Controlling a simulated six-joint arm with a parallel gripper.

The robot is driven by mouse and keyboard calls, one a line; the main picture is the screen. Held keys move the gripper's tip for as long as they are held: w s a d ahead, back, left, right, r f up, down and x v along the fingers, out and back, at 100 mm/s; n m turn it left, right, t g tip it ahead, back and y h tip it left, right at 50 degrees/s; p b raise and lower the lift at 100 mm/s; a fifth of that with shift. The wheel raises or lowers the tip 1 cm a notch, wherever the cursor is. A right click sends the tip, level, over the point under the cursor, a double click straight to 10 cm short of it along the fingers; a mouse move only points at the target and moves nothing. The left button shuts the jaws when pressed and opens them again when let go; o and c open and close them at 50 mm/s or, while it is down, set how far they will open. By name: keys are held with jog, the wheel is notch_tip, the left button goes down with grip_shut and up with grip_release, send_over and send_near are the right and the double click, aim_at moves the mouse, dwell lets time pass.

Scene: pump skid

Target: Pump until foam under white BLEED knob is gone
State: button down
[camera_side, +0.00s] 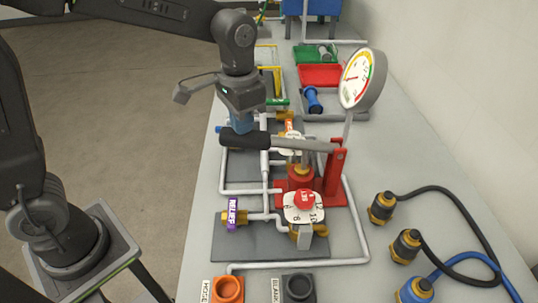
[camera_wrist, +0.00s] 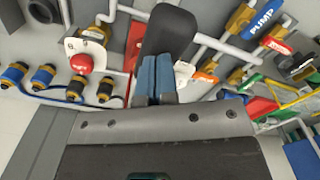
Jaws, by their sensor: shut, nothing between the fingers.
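The pump lever has a black grip (camera_side: 243,138) and a grey rod running right to a red pump stand (camera_side: 337,172); it lies about level. My gripper (camera_side: 240,124) has blue fingers, shut and empty, pointing down at the top of the grip. They look close to it or touching; I cannot tell which. In the wrist view the blue fingers (camera_wrist: 156,78) lie together against the black grip (camera_wrist: 168,28). A round gauge (camera_side: 358,80) stands behind the pump. I cannot pick out the white BLEED knob or any foam.
A white dial plate with a red knob (camera_side: 304,197) and a purple RELIEF tag (camera_side: 232,214) sit in front of the lever. White pipes surround the pump. Hose couplings (camera_side: 382,207) lie right. An orange socket (camera_side: 227,290) and dark socket (camera_side: 298,288) are nearest. Trays (camera_side: 320,75) stand behind.

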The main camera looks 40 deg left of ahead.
aim_at(244, 146)
jog(key=shift+f, duration=3.05)
jog(key=shift+r, duration=4.75)
jog(key=shift+f, duration=0.1)
jog(key=shift+f, duration=4.75)
jog(key=shift+r, duration=4.85)
